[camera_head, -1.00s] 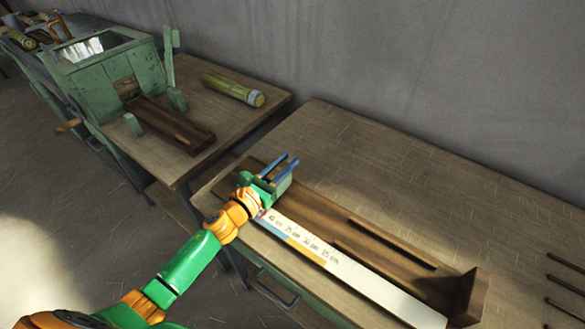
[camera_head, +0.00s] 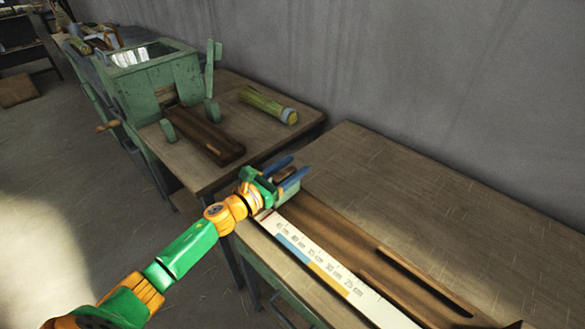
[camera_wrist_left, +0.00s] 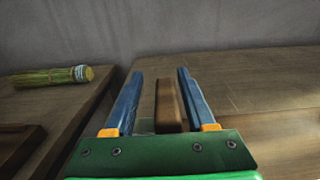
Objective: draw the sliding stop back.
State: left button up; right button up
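The long wooden measuring board (camera_head: 345,233) lies on the near bench with a white scale strip (camera_head: 340,272) along its front edge. The sliding stop, a small brown wooden block (camera_wrist_left: 169,106), stands between the fingers of my left gripper (camera_wrist_left: 158,80). In the head view, my left gripper (camera_head: 290,168) is at the board's far left end, with a bit of the brown block (camera_head: 284,174) between its blue fingers. The fingers are apart, with a clear gap on the block's left side. The block's base is hidden by the gripper. My right gripper is not in view.
A green machine (camera_head: 155,85) with a wooden trough (camera_head: 205,137) stands on the left bench. A tied straw bundle (camera_head: 268,103) lies beside it. A gap separates the two benches. The near bench top (camera_head: 400,185) behind the board is clear.

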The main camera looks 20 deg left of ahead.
aim_at(272, 182)
pick_arm(q)
jog(key=b+v, duration=0.1)
jog(key=v, duration=0.5)
jog(key=shift+f, duration=0.15)
jog(key=shift+s+a, duration=0.15)
jog(key=shift+s, duration=0.4)
